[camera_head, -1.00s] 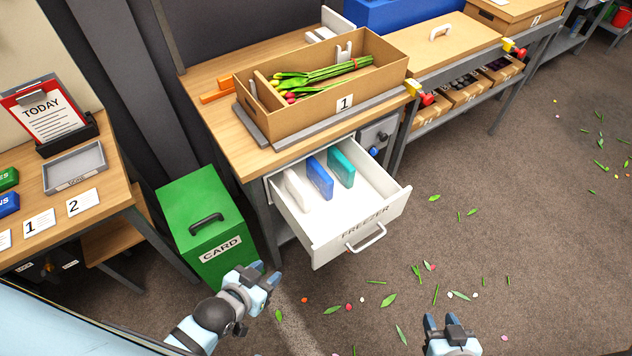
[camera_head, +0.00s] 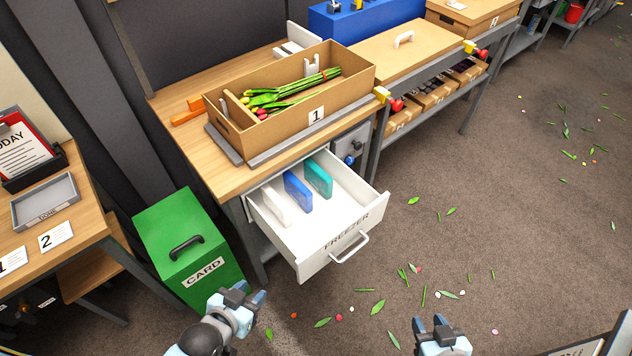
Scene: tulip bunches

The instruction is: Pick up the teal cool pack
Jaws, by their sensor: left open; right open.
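The teal cool pack (camera_head: 318,179) stands upright in the open white freezer drawer (camera_head: 309,262). It is the rightmost of three packs, beside a blue pack (camera_head: 298,192) and a white pack (camera_head: 275,205). My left gripper (camera_head: 251,299) is open and empty, low in front of the green card bin and to the left of the drawer front. My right gripper (camera_head: 430,324) is open and empty at the bottom of the view, over the floor, to the right of and nearer than the drawer.
The workbench (camera_head: 170,125) above the drawer bears a cardboard box (camera_head: 342,97) with tulips. The green CARD bin (camera_head: 184,236) stands left of the drawer. A grey tray (camera_head: 45,201) sits on the left table. Floor to the right is open, with scattered leaves and petals.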

